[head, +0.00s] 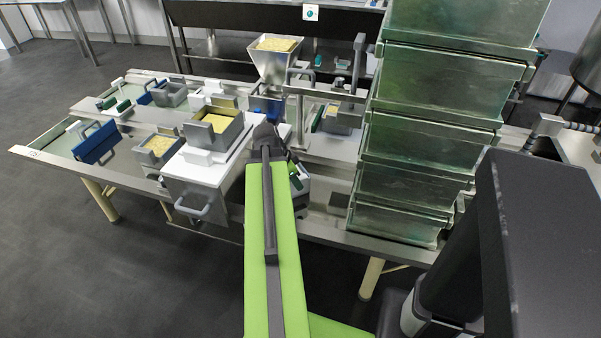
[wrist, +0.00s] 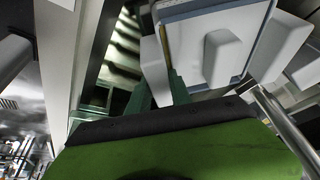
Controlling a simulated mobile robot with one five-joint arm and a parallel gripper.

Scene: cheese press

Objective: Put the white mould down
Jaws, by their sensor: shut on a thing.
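The white mould (wrist: 185,12) shows in the wrist view as a pale body with a blue-grey edge and a white block-like knob (wrist: 222,58). My gripper (wrist: 160,90) has its two green fingers at the mould's near left side, shut on a white part of it. In the head view my green arm reaches over the table and its dark end hides the fingers and most of what they hold. I cannot tell whether the mould touches a surface beneath.
A grey mould with yellow curd (head: 222,132) stands on a white box-like stand (head: 205,172) left of my arm. A hopper of curd (head: 275,62) is behind. Tall green crates (head: 415,150) block the right. A blue-sided piece (head: 97,143) lies at the left.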

